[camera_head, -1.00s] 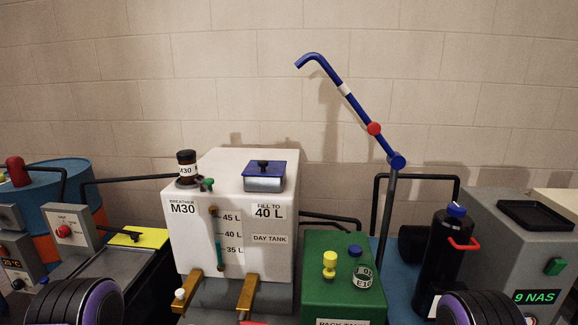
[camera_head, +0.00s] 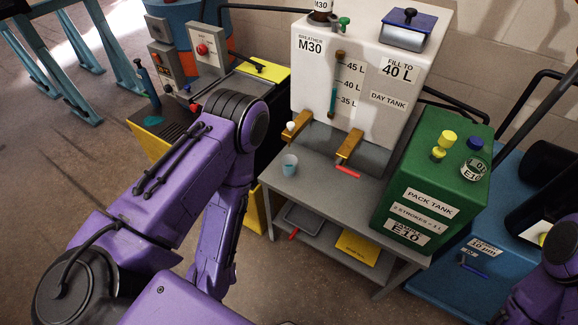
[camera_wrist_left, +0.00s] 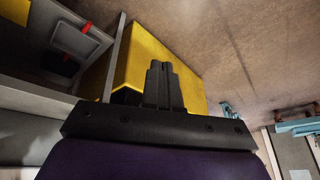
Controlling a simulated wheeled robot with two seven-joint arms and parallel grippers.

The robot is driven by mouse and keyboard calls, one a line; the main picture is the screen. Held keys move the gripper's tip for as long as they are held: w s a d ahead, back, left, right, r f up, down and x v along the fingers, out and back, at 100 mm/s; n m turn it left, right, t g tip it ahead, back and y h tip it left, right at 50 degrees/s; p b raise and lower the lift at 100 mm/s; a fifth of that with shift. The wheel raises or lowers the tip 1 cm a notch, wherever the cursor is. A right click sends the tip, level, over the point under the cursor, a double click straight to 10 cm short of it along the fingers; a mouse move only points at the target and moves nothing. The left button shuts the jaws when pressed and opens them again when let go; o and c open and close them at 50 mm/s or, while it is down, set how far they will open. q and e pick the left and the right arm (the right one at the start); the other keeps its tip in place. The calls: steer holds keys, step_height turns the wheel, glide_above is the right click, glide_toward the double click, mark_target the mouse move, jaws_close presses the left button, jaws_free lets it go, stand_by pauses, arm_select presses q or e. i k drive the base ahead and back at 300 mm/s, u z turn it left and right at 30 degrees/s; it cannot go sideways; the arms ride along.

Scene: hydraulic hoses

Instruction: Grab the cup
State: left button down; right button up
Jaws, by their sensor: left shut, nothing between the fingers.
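The cup (camera_head: 289,165) is small and clear with teal in its lower part. It stands upright on the grey bench top, near the left front corner below a brass spout. In the left wrist view my left gripper (camera_wrist_left: 163,72) is shut and empty, its two black fingers together in front of a yellow box. The cup does not show in that view. In the head view my left arm stands left of the cup, and I cannot make out its gripper. My right gripper is not in view; only part of my right arm shows at the right edge.
The white day tank (camera_head: 352,70) stands behind the cup, with two brass spouts over the bench (camera_head: 318,190). A red handle (camera_head: 348,172) lies right of the cup. A green pack tank (camera_head: 432,180) stands to the right. A lower shelf holds a grey tray (camera_head: 301,218).

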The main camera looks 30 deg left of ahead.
mark_target(289, 161)
steer(key=u, duration=0.45)
steer(key=k, duration=0.55)
steer(key=u, duration=1.05)
steer(key=i, duration=0.85)
steer(key=z, duration=0.85)
steer(key=i, duration=0.65)
steer(key=z, duration=0.75)
